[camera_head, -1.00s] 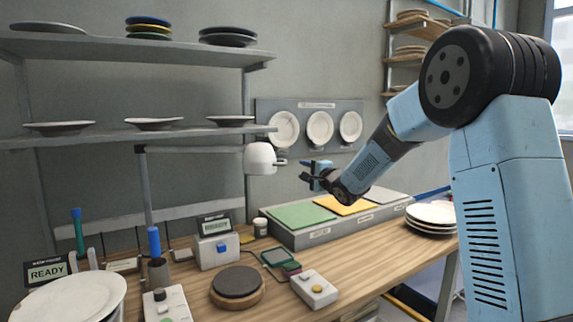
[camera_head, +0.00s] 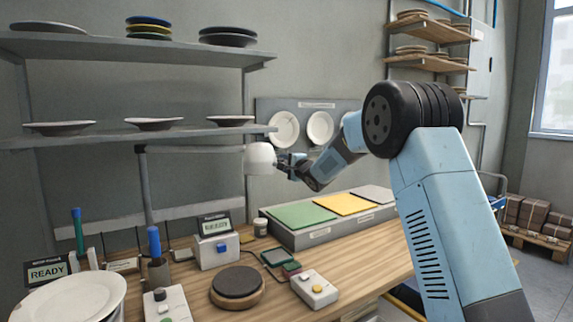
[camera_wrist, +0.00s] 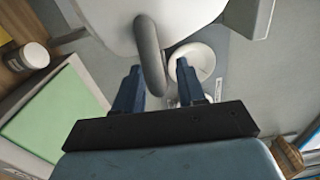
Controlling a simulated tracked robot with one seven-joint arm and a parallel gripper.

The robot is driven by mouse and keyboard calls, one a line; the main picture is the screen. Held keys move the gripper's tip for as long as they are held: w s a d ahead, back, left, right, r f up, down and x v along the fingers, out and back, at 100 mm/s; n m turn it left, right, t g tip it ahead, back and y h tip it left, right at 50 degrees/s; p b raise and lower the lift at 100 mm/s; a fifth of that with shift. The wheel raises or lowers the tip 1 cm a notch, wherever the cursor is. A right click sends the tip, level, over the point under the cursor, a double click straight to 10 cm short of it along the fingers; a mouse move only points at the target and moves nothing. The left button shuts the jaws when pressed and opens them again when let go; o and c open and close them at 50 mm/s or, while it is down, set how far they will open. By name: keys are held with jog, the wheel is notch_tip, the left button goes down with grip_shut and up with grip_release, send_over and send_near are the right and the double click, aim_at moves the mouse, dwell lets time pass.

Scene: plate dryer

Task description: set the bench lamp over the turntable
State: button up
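The bench lamp has a white rounded head (camera_head: 260,159) hanging from a grey swing arm (camera_head: 195,149) on a post. The turntable (camera_head: 237,282), a dark disc on a round wooden base, sits on the bench, lower than the lamp head and nearer the front. My gripper (camera_head: 284,163) is at the right side of the lamp head. In the wrist view, my gripper (camera_wrist: 160,78) is open, its two blue fingers on either side of the lamp's grey handle (camera_wrist: 149,52). The handle looks nearer the left finger; I cannot tell whether they touch. The white lamp head (camera_wrist: 105,22) fills the top.
A button box (camera_head: 315,289), display box (camera_head: 213,249) and white plates (camera_head: 75,297) surround the turntable. A shelf (camera_head: 110,138) with plates stands behind the lamp.

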jog(key=shift+c, duration=0.2)
grip_shut()
dwell(0.3)
